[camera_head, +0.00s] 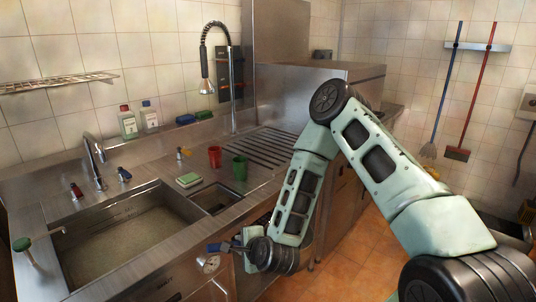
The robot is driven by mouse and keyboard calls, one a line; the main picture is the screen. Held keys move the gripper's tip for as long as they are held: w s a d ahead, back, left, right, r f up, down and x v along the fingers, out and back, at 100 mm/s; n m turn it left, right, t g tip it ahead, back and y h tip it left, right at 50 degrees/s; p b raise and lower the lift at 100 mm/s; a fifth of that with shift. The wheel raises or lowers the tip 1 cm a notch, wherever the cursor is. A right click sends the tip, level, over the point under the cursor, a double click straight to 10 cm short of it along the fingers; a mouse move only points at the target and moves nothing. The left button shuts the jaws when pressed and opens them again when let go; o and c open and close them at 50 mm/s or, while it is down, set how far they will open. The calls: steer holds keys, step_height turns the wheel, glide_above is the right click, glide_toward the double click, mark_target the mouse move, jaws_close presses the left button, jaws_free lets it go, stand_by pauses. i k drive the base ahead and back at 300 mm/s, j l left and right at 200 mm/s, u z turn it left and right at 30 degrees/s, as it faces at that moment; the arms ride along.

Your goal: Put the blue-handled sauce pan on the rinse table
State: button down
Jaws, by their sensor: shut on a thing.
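My gripper (241,246) is low at the front edge of the steel rinse table (145,178), near the small sink. It is shut on a dark blue piece (216,247), which looks like the handle of the blue-handled sauce pan. The pan's body cannot be made out. My wrist hides part of the table front. The rinse table has a large sink basin (130,232) at the left, a small basin (215,199) and a ridged drainboard (262,148) at the right.
A green sponge (188,180), a red cup (214,157) and a green cup (239,167) stand near the small basin. A tall spray tap (231,85) rises behind. Two bottles (138,118) stand by the wall. The tiled floor (345,262) at right is partly clear.

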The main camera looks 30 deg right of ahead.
mark_target(260, 150)
steer(key=l+u, duration=0.15)
steer(key=l, duration=1)
steer(key=l+u, duration=0.15)
steer(key=l, duration=1)
